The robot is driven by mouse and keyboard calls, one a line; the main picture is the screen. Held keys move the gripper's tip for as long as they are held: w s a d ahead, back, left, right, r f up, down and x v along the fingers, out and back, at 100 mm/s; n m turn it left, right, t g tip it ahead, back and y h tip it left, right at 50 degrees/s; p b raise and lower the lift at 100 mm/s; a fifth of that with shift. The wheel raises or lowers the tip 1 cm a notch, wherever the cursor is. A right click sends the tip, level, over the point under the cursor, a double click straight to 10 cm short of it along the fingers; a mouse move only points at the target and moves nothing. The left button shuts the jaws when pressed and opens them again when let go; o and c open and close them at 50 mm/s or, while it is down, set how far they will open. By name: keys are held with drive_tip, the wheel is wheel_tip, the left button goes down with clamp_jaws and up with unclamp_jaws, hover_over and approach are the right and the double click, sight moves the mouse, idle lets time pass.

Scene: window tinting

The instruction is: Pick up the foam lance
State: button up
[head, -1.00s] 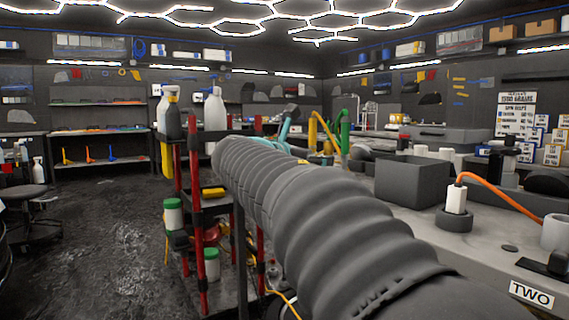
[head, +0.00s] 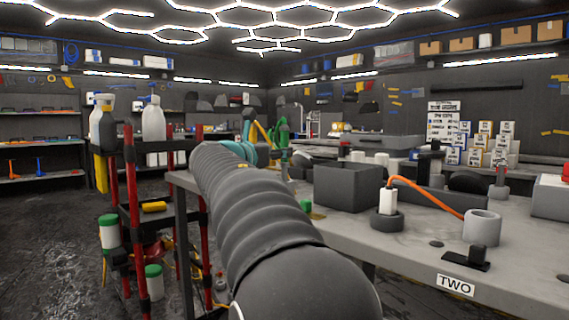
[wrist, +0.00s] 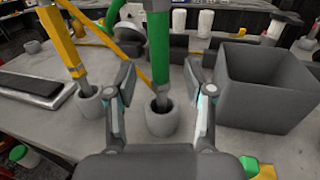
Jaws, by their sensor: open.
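A green lance-like tool (wrist: 158,45) with a grey lower end stands upright in a grey cup holder (wrist: 163,122). It also shows in the head view (head: 281,135). A yellow tool (wrist: 61,45) stands tilted in another cup (wrist: 90,103) to the left. No label shows which one is the foam lance. My gripper (wrist: 160,82) is open, with one finger on each side of the green tool in the picture. I cannot tell whether the fingers touch it. In the head view my arm hides most of the gripper.
An open grey bin (wrist: 265,88) stands close on the right; it also shows in the head view (head: 348,188). A dark flat tray (wrist: 30,88) lies left. A white device with an orange hose (head: 388,201) stands nearer on the bench. A red-posted cart (head: 130,205) stands at left.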

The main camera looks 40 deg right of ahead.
drive_tip(key=x, duration=0.4)
drive_tip(key=shift+d+f, duration=0.1)
drive_tip(key=shift+d, duration=0.1)
clamp_jaws()
